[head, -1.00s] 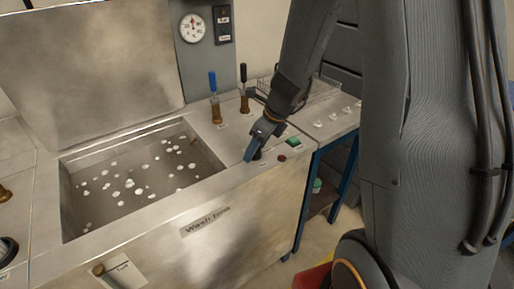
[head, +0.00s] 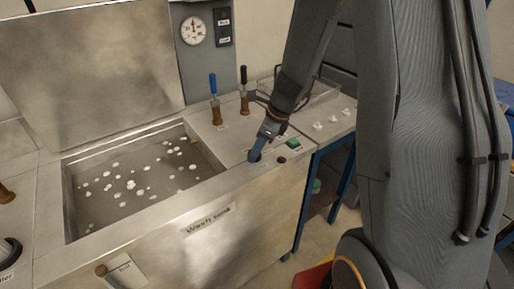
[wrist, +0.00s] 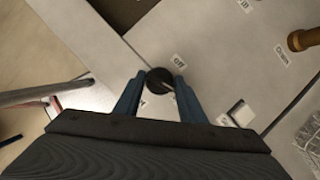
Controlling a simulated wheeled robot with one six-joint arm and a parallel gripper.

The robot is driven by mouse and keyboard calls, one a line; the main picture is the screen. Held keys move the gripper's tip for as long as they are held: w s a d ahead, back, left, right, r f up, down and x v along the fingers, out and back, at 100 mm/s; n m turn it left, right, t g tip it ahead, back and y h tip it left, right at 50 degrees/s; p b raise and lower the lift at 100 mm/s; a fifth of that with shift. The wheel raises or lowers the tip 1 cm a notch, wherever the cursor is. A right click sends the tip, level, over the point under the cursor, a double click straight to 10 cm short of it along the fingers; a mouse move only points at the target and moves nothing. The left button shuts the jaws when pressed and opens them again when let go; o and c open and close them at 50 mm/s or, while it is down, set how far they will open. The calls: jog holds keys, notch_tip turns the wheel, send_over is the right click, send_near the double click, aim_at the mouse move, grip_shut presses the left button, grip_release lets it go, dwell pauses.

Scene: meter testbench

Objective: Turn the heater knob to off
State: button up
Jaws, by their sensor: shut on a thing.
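The black round heater knob (wrist: 159,80) sits on the steel top and shows between my gripper's blue fingertips in the wrist view. A light line shows at its lower right, and an "Off" label (wrist: 180,60) lies to its upper right. My gripper (wrist: 159,83) is shut on the knob, one finger on each side. In the head view my gripper (head: 256,154) points down at the front right of the wash tank top, and its fingers largely hide the knob. I cannot tell the knob's exact setting.
The open wash tank (head: 70,205) with white floating bits lies left of my gripper. Blue-handled (head: 214,98) and black-handled (head: 244,92) levers stand behind it. A green button (head: 293,144) and a dark round button (head: 281,160) are close on the right.

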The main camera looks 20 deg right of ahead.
jog(key=n, duration=0.2)
jog(key=n+g+p, duration=0.1)
jog(key=shift+w+d+r+n+y, duration=0.1)
jog(key=shift+w+d+n+y, duration=0.1)
jog(key=shift+n+y, duration=0.15)
jog(key=n+g, duration=0.1)
jog(key=n, duration=0.2)
jog(key=shift+w+n+g+p, duration=0.15)
jog(key=shift+n+g+p, duration=0.15)
jog(key=shift+n+p, duration=0.05)
jog(key=n+g, duration=0.1)
jog(key=n, duration=0.2)
jog(key=shift+w+a+n, duration=0.1)
jog(key=shift+n, duration=0.2)
jog(key=shift+w+n+g+h, duration=0.1)
jog(key=shift+n+g+h, duration=0.55)
jog(key=shift+n, duration=1.15)
jog(key=o, duration=1)
jog(key=shift+a, duration=0.1)
